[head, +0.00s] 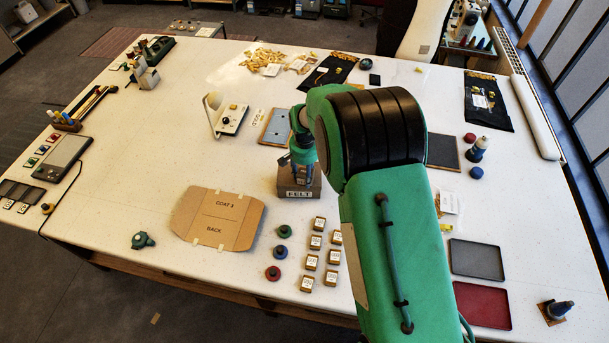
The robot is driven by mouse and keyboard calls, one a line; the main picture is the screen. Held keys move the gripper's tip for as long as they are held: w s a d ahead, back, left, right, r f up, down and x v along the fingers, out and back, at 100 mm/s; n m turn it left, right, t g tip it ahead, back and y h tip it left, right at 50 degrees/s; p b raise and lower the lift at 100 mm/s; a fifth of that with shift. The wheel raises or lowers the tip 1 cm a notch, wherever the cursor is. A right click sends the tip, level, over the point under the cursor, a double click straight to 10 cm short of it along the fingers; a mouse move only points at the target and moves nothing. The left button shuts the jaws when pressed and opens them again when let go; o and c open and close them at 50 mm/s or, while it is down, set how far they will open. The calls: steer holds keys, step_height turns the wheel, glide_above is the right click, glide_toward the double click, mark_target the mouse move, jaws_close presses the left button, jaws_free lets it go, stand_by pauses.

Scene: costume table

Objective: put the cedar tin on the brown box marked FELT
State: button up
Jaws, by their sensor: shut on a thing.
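The brown box marked FELT (298,194) stands near the middle of the table, its label facing me. My gripper (300,174) is pointing down right over the box, its fingers close to the top. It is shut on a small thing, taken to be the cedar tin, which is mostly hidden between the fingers. I cannot tell whether that thing touches the box. Several small brown tins with white labels (315,241) stand in two columns in front of the box; their writing is too small to read.
A flat cardboard piece (219,218) lies left of the box. A grey tray (476,260) and a red tray (482,305) lie at the right. My arm hides part of the table's middle right.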

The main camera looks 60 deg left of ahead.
mark_target(305, 171)
steer(key=shift+f, duration=0.1)
steer(key=o, duration=1.2)
step_height(305, 171, up, 12)
steer(key=shift+r+b, duration=0.15)
steer(key=shift+b, duration=0.75)
